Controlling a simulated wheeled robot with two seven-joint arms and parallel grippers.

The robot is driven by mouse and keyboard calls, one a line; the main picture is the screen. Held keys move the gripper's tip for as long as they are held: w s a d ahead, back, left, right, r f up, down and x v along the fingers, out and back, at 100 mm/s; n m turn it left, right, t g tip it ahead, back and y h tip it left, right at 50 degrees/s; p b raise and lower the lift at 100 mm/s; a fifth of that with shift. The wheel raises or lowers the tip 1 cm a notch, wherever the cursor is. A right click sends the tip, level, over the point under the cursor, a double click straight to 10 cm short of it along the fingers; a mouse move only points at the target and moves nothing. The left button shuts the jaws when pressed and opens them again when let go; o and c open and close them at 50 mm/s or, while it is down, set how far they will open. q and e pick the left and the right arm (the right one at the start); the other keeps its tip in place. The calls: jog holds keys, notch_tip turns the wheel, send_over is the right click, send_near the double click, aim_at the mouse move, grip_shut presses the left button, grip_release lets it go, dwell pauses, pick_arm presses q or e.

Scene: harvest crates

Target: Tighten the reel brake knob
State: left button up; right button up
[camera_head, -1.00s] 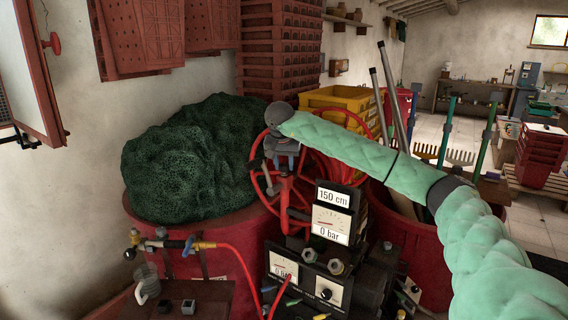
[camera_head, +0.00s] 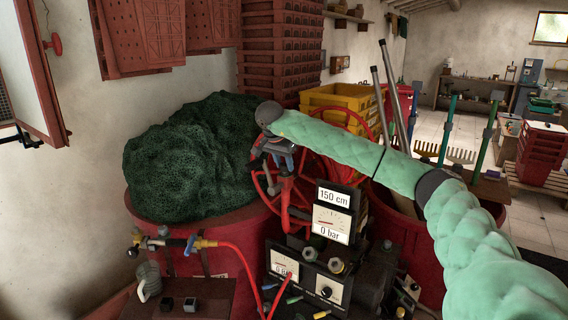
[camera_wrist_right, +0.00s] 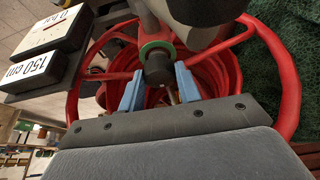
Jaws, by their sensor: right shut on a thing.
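The red hose reel (camera_head: 258,172) stands upright behind the gauge boxes; its spoked rim also fills the right wrist view (camera_wrist_right: 232,75). The dark brake knob (camera_wrist_right: 158,69), with a green ring behind it, sits in front of the reel in the right wrist view. My right gripper (camera_head: 276,163) is at the reel's hub side. Its two blue fingers (camera_wrist_right: 158,88) stand on either side of the knob and are shut on it. In the head view the knob is hidden by my gripper. My left gripper is in neither view.
A gauge box marked 150 cm and 0 bar (camera_head: 333,216) stands close to the right of the reel. A red tub (camera_head: 240,222) with heaped green netting (camera_head: 190,160) is on the left. A red hose (camera_head: 245,262) and brass valves (camera_head: 205,243) are in front.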

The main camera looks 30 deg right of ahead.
jog(key=shift+r, duration=0.1)
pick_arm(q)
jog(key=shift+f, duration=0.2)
pick_arm(e)
jog(key=o, duration=1)
jog(key=shift+c, duration=0.2)
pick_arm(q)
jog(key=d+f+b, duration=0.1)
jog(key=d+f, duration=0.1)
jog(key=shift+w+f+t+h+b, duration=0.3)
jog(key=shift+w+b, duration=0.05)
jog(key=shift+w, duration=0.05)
pick_arm(e)
jog(key=v, duration=0.7)
jog(key=shift+a+r, duration=0.15)
jog(key=shift+r, duration=0.15)
